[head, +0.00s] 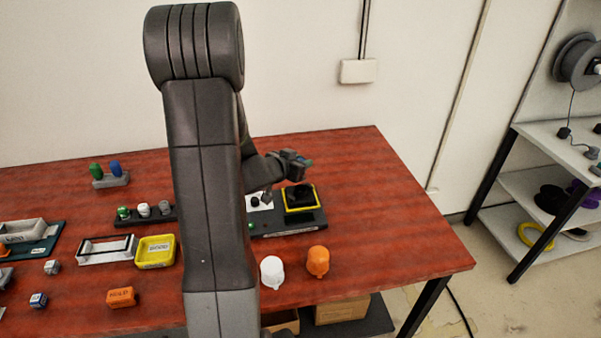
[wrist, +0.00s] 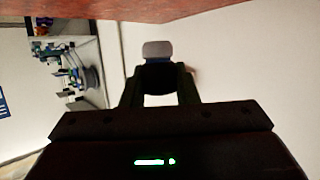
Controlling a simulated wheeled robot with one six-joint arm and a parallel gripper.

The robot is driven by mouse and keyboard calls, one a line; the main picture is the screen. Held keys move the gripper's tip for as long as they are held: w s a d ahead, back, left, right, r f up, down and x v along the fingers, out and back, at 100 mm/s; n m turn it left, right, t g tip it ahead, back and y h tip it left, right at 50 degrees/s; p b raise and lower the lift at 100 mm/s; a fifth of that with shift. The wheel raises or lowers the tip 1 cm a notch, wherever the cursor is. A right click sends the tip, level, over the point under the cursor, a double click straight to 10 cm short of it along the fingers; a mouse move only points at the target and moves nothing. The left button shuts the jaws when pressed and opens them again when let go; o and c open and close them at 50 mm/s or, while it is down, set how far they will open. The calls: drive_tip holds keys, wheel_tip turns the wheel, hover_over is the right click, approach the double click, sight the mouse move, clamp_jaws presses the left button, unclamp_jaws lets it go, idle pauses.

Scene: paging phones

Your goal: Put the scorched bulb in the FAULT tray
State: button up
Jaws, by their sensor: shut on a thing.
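My gripper (head: 296,164) is at the end of my bent arm, above the back of the red-brown table. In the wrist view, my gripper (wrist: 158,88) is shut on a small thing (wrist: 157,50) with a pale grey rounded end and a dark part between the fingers. I cannot tell surely whether it is the scorched bulb.
A dark unit (head: 311,226) with a yellow-rimmed black recess sits below my gripper. A rack (head: 160,220) holds small bulb-like pieces; a grey block (head: 112,182) holds a green and a blue one. A white piece (head: 272,271) and an orange piece (head: 318,261) stand at the front. The table's right end is clear.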

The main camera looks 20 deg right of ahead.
drive_tip(key=shift+r, duration=0.95)
drive_tip(key=w+a+f+n+t+y, duration=0.15)
drive_tip(key=a+n+y, duration=0.25)
drive_tip(key=a, duration=0.7)
drive_tip(key=w+a+f+n+t+y, duration=0.1)
drive_tip(key=a+f+n+t+y, duration=0.25)
drive_tip(key=a, duration=0.65)
drive_tip(key=w+a+f+n+t+y, duration=0.15)
drive_tip(key=a+n+y, duration=0.25)
drive_tip(key=a, duration=0.7)
drive_tip(key=s+d+r+m+g+h, duration=0.1)
drive_tip(key=d+r+m+g+h, duration=0.1)
drive_tip(key=d, duration=0.8)
drive_tip(key=s+d+r+m+g+h, duration=0.1)
drive_tip(key=d+m+h, duration=0.4)
drive_tip(key=d, duration=0.6)
drive_tip(key=s+d+r+m+g+h, duration=0.2)
drive_tip(key=d+r+m+g+h, duration=0.1)
drive_tip(key=d, duration=0.8)
drive_tip(key=shift+r+m+g+h, duration=0.25)
drive_tip(key=shift+m+g+h, duration=0.1)
drive_tip(key=shift+m+h, duration=0.4)
drive_tip(key=shift+f+b, duration=0.35)
drive_tip(key=shift+f, duration=4.45)
drive_tip(key=shift+f, duration=0.1)
